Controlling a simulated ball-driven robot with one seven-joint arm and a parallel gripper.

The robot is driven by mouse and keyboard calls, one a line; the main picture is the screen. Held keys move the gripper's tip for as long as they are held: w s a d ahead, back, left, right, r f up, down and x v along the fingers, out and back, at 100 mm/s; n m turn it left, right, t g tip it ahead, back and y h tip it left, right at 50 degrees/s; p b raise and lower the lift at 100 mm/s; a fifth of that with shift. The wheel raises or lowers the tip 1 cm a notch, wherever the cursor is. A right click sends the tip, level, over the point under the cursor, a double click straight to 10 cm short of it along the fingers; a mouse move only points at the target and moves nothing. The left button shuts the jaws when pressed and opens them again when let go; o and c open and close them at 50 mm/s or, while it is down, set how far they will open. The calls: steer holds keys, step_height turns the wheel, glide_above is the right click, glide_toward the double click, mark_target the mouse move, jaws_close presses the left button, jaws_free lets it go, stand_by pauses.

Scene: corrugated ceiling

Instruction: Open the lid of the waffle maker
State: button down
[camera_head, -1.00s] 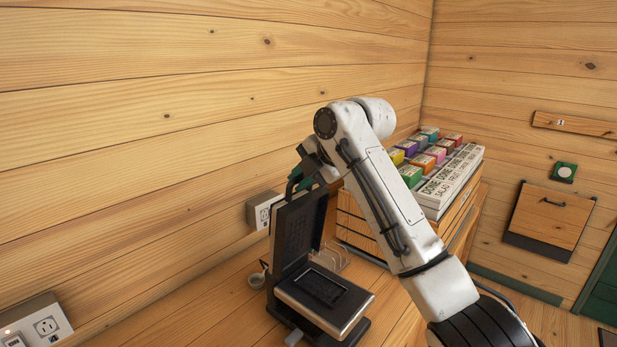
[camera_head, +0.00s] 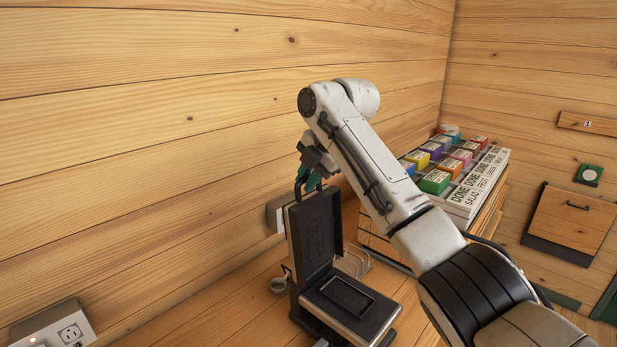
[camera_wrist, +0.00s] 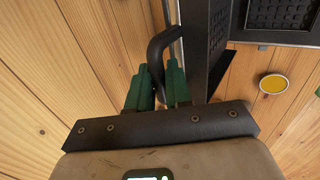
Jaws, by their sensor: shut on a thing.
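The waffle maker (camera_head: 352,312) stands on the wooden counter against the wall. Its dark lid (camera_head: 317,238) is raised to about upright, with the inner waffle plate facing out and the lower plate (camera_head: 345,294) exposed. My gripper (camera_head: 309,184) is at the top of the lid, partly hidden by my arm. In the wrist view its green fingers (camera_wrist: 158,82) are shut on the black lid handle (camera_wrist: 164,44), which passes between them. The lid's edge (camera_wrist: 208,50) runs just right of the fingers, and part of the waffle plate (camera_wrist: 285,12) shows beyond.
A wall outlet box (camera_head: 275,213) is close behind the lid. Another outlet (camera_head: 62,328) is at lower left.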

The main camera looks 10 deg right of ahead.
steer(key=c, duration=1.2)
jaws_free()
steer(key=shift+s+f, duration=0.1)
steer(key=shift+f, duration=0.5)
steer(key=b+v, duration=0.3)
steer(key=v, duration=0.8)
steer(key=shift+r, duration=0.25)
steer(key=shift+a+f, duration=0.1)
